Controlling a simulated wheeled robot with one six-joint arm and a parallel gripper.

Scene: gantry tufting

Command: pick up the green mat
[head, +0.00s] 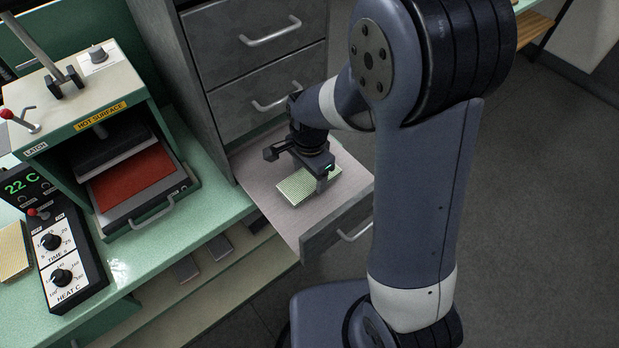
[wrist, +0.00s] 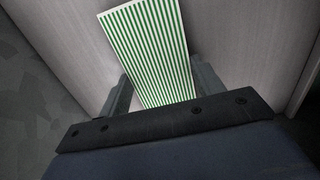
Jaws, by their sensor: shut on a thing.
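The green mat (head: 297,188) is a small rectangle with green and white stripes. In the head view it is at the open drawer, directly below my gripper (head: 318,178), which covers part of it. In the wrist view the mat (wrist: 152,45) runs up from between the two fingers of my gripper (wrist: 158,92). The fingers are shut on its near end, one at each side edge. I cannot tell whether the mat is touching the drawer floor or raised slightly above it.
The open drawer (head: 262,178) juts from a grey cabinet (head: 225,50). A green press (head: 75,115) marked "HOT SURFACE" holds a red sheet (head: 132,185). A control box (head: 62,255) stands on the green bench. A yellowish striped piece (head: 14,250) lies at the left edge.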

